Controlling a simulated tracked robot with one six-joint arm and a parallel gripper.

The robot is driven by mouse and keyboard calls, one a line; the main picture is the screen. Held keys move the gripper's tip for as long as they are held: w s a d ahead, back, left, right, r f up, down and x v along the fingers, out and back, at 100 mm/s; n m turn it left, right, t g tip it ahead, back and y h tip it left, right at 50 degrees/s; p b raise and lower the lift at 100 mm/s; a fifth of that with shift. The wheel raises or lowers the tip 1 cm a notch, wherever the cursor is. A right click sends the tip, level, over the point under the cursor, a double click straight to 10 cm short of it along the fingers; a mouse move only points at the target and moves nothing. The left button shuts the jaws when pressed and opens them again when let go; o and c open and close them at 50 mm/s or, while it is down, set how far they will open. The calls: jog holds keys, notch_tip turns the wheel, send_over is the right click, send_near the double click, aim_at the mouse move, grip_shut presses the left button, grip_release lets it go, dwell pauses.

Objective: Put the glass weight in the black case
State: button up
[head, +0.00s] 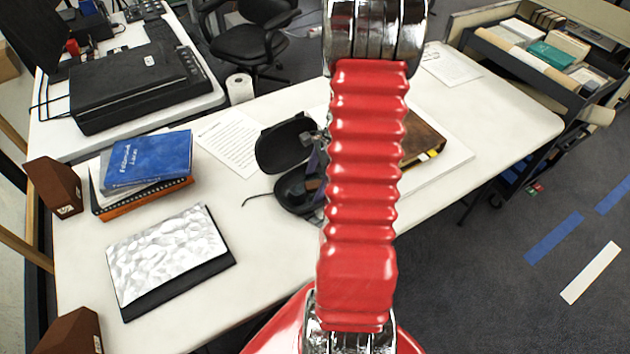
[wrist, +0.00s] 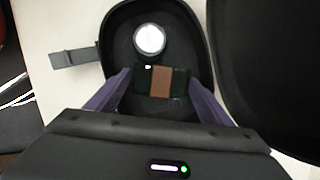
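The black case (head: 297,190) lies open on the white table, its lid (head: 283,145) tipped back. In the wrist view the case's lower shell (wrist: 207,70) is below my gripper, with the lid (wrist: 270,60) at the right. A bright round disc, apparently the glass weight (wrist: 149,38), lies inside the shell, beyond my fingertips. My gripper (wrist: 160,82) is open over the shell, its purple fingers spread. A dark item with a brown band (wrist: 161,82) shows between them; I cannot tell whether they touch it. In the head view my arm hides most of the gripper.
A stack with a blue book (head: 150,158) and a silver textured album (head: 168,255) lie to the left. Printed sheets (head: 229,140) lie behind the case. A brown book (head: 422,138) lies to the right, partly behind my arm.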

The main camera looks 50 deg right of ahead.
jog(key=shift+r, duration=0.1)
jog(key=v, duration=1.2)
jog(key=shift+w, duration=0.1)
dwell(0.6)
jog(key=w+a+r+n+h, duration=0.1)
jog(key=w+a+r+n, duration=0.1)
jog(key=a+r+n, duration=0.55)
jog(key=w+a+r+n+h, duration=0.1)
jog(key=a+r+n, duration=0.3)
jog(key=a, duration=0.6)
jog(key=s+a+r+n+t, duration=0.1)
jog(key=s+a+r+n, duration=0.2)
jog(key=a+n, duration=0.3)
jog(key=s+a+r+n+t, duration=0.2)
jog(key=a+n, duration=0.5)
jog(key=a, duration=0.4)
jog(key=s+r, duration=0.1)
jog(key=s, duration=0.1)
jog(key=shift+s+r+t+h, duration=0.3)
jog(key=shift+r+h, duration=0.1)
